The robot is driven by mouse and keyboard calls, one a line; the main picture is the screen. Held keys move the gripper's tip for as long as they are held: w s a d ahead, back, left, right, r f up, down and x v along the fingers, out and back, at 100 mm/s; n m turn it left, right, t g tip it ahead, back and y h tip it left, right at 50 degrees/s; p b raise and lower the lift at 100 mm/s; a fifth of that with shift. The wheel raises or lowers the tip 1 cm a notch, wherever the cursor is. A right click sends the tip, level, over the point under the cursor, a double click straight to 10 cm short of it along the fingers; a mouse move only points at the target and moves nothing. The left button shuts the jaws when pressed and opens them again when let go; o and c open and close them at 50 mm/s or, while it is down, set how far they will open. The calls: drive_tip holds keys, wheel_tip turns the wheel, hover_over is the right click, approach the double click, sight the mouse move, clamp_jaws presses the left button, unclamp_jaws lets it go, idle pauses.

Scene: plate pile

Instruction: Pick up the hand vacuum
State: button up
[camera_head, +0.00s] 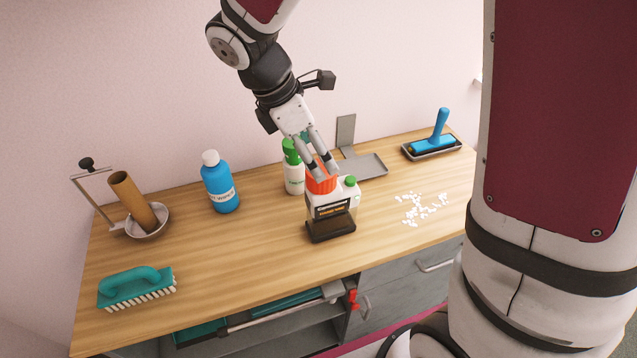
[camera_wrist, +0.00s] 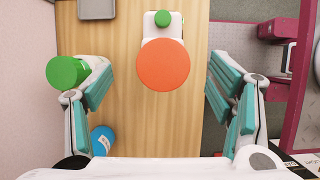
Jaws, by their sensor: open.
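The hand vacuum (camera_head: 333,211) appears to be the white upright device with an orange top, a green button and a dark base, standing on the wooden table. In the wrist view its round orange top (camera_wrist: 163,65) lies between the two fingers, slightly ahead of them, with the green button beyond. My gripper (camera_head: 325,172) is open, pointing down over the orange top, and partly hides it in the head view. In the wrist view my gripper (camera_wrist: 160,90) has teal pads well apart on either side, with clear gaps to the orange top. Contact is not visible.
A green-topped spray bottle (camera_head: 294,178) stands close behind, near the left finger in the wrist view (camera_wrist: 65,73). A blue bottle (camera_head: 219,184), a teal brush (camera_head: 135,287), a grey dustpan (camera_head: 366,166), white scraps (camera_head: 421,209) and a blue roller (camera_head: 437,138) are spread around. The front middle is clear.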

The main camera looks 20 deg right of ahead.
sight(324, 167)
drive_tip(key=x, duration=0.5)
drive_tip(key=shift+d+f, duration=0.1)
drive_tip(key=shift+f, duration=0.25)
drive_tip(key=x, duration=0.2)
drive_tip(key=p+x, duration=0.1)
drive_tip(key=x, duration=0.1)
drive_tip(key=shift+s+f, duration=0.1)
drive_tip(key=shift+s, duration=0.2)
drive_tip(key=shift+w+d+f, duration=0.1)
drive_tip(key=shift+f, duration=0.4)
clamp_jaws()
